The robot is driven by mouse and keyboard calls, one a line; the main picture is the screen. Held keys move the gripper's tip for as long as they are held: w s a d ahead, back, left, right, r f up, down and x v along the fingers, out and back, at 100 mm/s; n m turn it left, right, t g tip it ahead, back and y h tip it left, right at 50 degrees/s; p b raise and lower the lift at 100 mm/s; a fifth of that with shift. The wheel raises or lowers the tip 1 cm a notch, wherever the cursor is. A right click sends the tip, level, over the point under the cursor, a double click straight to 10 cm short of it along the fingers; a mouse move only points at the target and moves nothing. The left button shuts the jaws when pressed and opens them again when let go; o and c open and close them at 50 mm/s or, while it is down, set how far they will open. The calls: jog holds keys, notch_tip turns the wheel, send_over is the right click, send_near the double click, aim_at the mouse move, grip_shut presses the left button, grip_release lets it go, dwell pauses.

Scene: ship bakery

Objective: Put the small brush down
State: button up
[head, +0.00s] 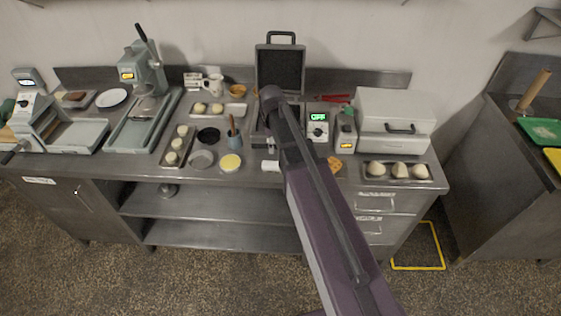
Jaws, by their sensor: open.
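A thin brown handle (232,124) stands upright in a small blue-grey cup (235,142) on the steel counter. It may be the small brush, but its lower end is hidden in the cup, so I cannot tell. My purple and dark arm reaches up from the bottom right over the counter, its far end in front of the open grey case (281,68). A small white item (270,166) lies near the counter's front edge, left of the arm.
Left of the arm are a dark ring (208,134), a round tin (202,159), a yellow-topped dish (230,162) and a tray of dough balls (177,145). Right of it are a green-display device (318,128), a white box (395,115) and another dough tray (398,180).

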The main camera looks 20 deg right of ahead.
jog(key=s+m, duration=1.3)
jog(key=s, duration=0.2)
jog(key=shift+s+d+m, duration=0.15)
jog(key=shift+m, duration=0.25)
dwell(0.6)
